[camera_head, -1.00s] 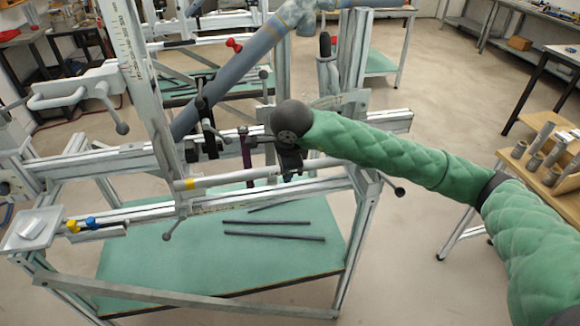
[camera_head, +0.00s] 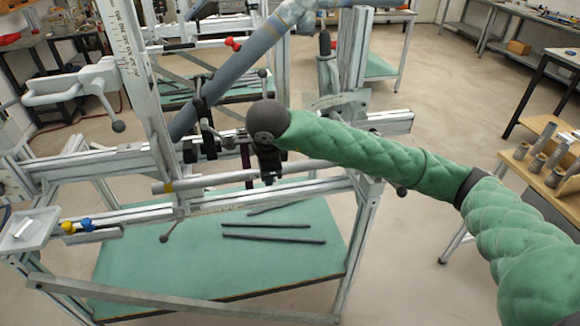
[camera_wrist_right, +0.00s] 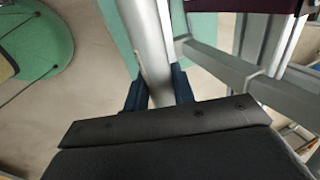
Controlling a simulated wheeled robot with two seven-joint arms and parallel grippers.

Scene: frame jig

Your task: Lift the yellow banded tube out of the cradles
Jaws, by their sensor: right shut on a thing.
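The yellow banded tube (camera_head: 222,180) is a long grey tube with a yellow band near its left end. In the head view it lies roughly level across the front of the frame jig, just above the front rail. My right gripper (camera_head: 268,178) reaches down onto the tube near its middle. In the right wrist view the tube (camera_wrist_right: 150,45) runs between the dark blue fingers of my right gripper (camera_wrist_right: 158,92), which is shut on it. The cradles are hard to make out, and I cannot tell whether the tube touches them. My left gripper is out of view.
The jig's upright post (camera_head: 137,85) and clamp handle (camera_head: 118,126) stand at the left. A large blue-grey frame tube (camera_head: 228,75) slants up behind. A small white tray (camera_head: 28,229) sits at the left corner. Dark rods (camera_head: 273,239) lie on the green lower shelf (camera_head: 200,265).

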